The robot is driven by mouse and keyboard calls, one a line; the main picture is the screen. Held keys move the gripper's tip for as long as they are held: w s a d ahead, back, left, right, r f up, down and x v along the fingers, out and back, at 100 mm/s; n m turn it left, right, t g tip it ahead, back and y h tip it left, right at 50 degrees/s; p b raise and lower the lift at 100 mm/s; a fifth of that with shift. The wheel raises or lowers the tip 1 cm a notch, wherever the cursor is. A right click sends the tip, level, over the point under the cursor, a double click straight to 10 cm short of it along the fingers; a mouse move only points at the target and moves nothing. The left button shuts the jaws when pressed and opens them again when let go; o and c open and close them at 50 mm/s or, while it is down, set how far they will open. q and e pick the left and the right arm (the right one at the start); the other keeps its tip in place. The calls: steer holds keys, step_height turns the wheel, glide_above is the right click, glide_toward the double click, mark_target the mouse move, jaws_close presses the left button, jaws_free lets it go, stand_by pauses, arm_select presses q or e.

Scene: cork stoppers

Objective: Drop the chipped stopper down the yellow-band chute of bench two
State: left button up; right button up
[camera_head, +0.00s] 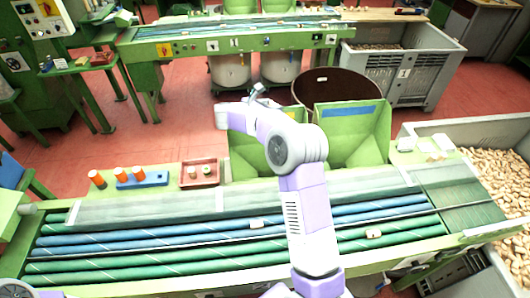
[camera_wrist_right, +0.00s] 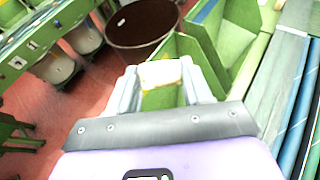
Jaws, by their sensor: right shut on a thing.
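My right gripper (camera_wrist_right: 160,82) is shut on a pale stopper (camera_wrist_right: 160,73), held between its two fingertips in the right wrist view. In the head view, my right gripper (camera_head: 259,90) is small and partly hidden behind my own wrist; any chip cannot be made out. Beyond the held stopper is the green yellow-band chute (camera_head: 286,112), its band partly covered by my arm in the head view. It also shows in the right wrist view (camera_wrist_right: 160,98), the stopper appearing over its mouth; the height gap is unclear. My left gripper is out of view.
A blue-band chute (camera_head: 348,113) stands to the right. A brown drum (camera_head: 340,88) stands behind. The near roller bench (camera_head: 150,240) carries a few loose stoppers (camera_head: 256,223). A small brown tray (camera_head: 198,184) and blue rack (camera_head: 142,181) sit at left.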

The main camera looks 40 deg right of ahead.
step_height(320, 180, down, 5)
steer(key=shift+w+f+b, duration=0.1)
steer(key=shift+b, duration=0.7)
steer(key=o, duration=1.1)
steer(key=shift+c, duration=0.2)
steer(key=b+v, duration=0.1)
steer(key=v, duration=0.6)
steer(key=shift+a+r, duration=0.25)
